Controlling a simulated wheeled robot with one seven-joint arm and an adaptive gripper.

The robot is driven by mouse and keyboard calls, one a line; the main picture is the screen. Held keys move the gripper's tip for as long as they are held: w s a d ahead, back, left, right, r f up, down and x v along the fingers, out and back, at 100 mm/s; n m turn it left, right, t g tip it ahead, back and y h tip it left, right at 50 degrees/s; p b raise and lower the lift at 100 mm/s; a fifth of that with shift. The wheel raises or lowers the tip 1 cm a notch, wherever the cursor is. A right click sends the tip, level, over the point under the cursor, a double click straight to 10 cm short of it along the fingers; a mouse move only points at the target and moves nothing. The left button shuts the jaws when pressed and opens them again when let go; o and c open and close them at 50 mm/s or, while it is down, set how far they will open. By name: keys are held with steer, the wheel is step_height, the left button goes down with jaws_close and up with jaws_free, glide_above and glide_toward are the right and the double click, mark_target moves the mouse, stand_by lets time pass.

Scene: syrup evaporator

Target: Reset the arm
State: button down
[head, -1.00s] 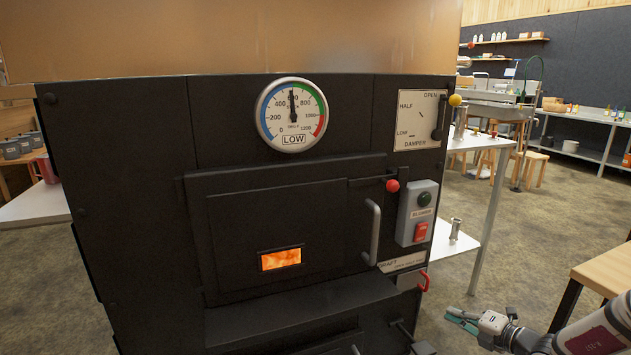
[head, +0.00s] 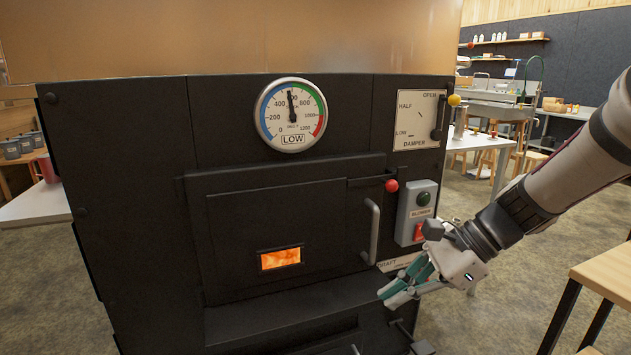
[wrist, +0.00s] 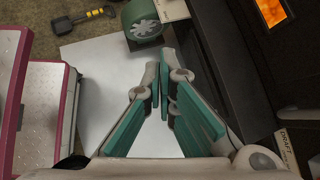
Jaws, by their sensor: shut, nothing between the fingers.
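My gripper (head: 388,292) has grey and teal fingers. In the head view it hangs in front of the black evaporator front (head: 130,200), at the lower right of the fire door (head: 290,215). In the wrist view my gripper (wrist: 164,70) points down with its fingertips together and nothing between them. My arm reaches in from the right edge of the head view and covers part of the draft label and the blower box's lower side. Below the fingers in the wrist view is a pale floor panel (wrist: 90,90).
The door handle (head: 372,230), red knob (head: 392,186), blower box (head: 416,210) and damper lever (head: 438,118) stand close to my gripper. A wooden table (head: 605,270) is at the right. The wrist view shows a green blower (wrist: 142,18) and a pink-edged step (wrist: 45,110).

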steer(key=s+r+n+g+h, duration=0.1)
steer(key=s+r+n+h, duration=0.1)
steer(key=s+n, duration=0.45)
steer(key=s+r+n+g+h, duration=0.1)
steer(key=s+r+n+h, duration=0.15)
steer(key=s, duration=0.75)
steer(key=s+d+n+t+h, duration=0.1)
steer(key=s+d+n+h, duration=0.35)
steer(key=s+n, duration=0.55)
step_height(320, 180, up, 31)
steer(key=s+d+m+t+p, duration=0.1)
steer(key=t+p, duration=0.3)
steer(key=p, duration=2.6)
steer(key=shift+s+d+r+m, duration=0.2)
steer(key=shift+s+m, duration=0.2)
steer(key=shift+s, duration=0.1)
